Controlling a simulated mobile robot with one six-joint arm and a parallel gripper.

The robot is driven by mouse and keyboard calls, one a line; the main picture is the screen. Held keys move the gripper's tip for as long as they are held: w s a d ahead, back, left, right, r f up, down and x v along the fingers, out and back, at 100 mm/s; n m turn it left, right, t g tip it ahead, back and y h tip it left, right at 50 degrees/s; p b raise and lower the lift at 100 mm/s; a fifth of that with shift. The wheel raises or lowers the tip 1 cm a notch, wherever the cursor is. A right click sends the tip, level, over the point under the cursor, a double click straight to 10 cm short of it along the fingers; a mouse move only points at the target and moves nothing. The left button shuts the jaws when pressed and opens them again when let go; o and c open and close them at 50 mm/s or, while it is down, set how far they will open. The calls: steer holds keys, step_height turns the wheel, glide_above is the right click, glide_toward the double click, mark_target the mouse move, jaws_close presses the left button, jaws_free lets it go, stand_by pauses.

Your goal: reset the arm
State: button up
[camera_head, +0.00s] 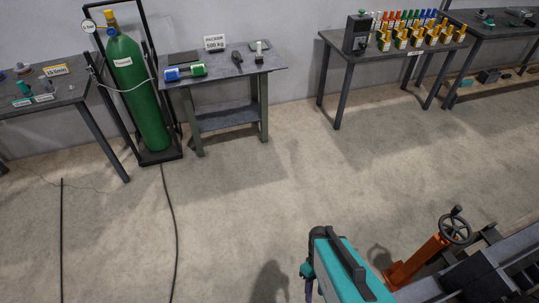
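My gripper is not in view in the head camera view, and I cannot make out my arm for certain. A teal boxy body with a black handle-like bar (345,268) rises from the bottom edge, right of centre. I cannot tell what it belongs to; its lower part is cut off by the frame.
An orange stand with a handwheel (417,262) adjoins a dark metal frame (475,279) at the lower right. A green gas cylinder (137,92) stands on a black trolley by the wall. Several worktables, including the grey one (225,79), line the wall. The middle floor is clear, with dark cables at left.

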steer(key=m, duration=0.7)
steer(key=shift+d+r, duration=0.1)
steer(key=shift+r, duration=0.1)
